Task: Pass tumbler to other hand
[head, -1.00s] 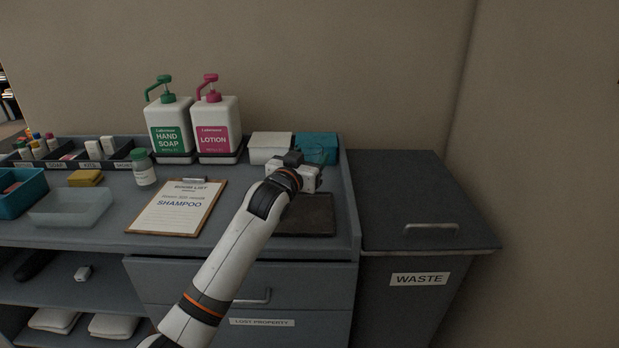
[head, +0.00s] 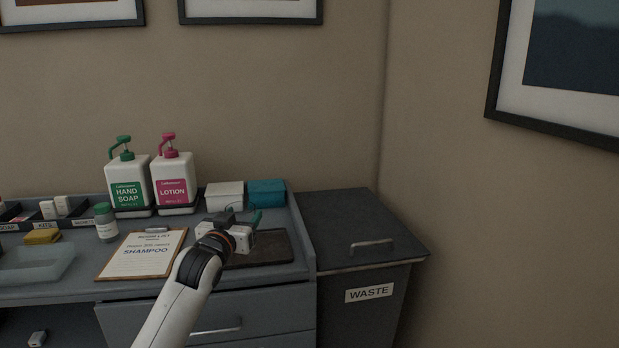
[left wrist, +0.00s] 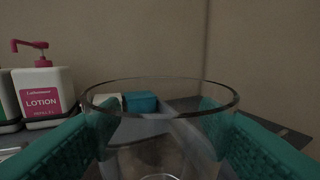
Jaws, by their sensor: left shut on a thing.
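My left gripper (head: 243,215) is shut on a clear glass tumbler (head: 236,209), above the counter near the dark mat. In the left wrist view, the tumbler's round open rim (left wrist: 160,83) faces up, and its clear wall stands between the teal finger pads. The tumbler looks upright there. In the head view, the glass is faint and partly hidden by the gripper. My right gripper is in neither view.
The dark mat (head: 275,247) lies at the counter's right end. A white box (head: 224,195), a teal box (head: 267,192), a lotion bottle (head: 174,180) and a hand soap bottle (head: 129,183) stand behind. A clipboard (head: 140,254) lies left; the waste bin (head: 350,225) stands right.

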